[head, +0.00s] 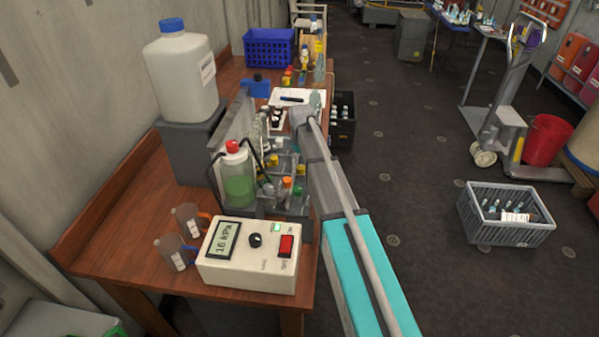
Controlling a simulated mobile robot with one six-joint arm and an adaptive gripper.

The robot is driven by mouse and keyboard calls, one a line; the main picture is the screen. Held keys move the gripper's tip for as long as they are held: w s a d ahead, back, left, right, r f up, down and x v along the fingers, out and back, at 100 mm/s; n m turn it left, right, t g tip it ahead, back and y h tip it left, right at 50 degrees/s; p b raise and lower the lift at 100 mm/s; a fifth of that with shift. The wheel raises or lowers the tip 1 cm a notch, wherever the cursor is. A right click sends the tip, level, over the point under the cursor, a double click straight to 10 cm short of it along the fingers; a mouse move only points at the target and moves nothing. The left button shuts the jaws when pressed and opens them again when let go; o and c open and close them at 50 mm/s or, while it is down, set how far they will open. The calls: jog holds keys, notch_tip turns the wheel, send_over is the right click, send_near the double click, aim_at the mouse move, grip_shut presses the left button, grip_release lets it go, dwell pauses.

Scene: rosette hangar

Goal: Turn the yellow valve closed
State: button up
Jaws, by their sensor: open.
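I cannot pick out the yellow valve for certain. A small yellow part (301,169) shows among the fittings of a bench rig (226,165), close to the left side of my arm. It is too small to tell whether it is the valve or how it is turned. Several small orange, white and green caps sit just below it. My arm reaches from the bottom right up along the right side of the rig. I cannot make out my gripper; the arm's end is lost among the clutter and the arm's own links.
A control box (249,255) reading about 16 kPa, a green-filled bottle (238,176) and two beakers (172,251) stand at the bench's near end. A large white jug (182,76) stands behind. A grey crate (489,231) lies on the floor right; floor between is clear.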

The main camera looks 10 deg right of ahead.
jog(key=shift+f+b, duration=1)
jog(key=shift+f, duration=0.3)
jog(key=c, duration=1.1)
jog(key=shift+a, duration=0.15)
grip_shut()
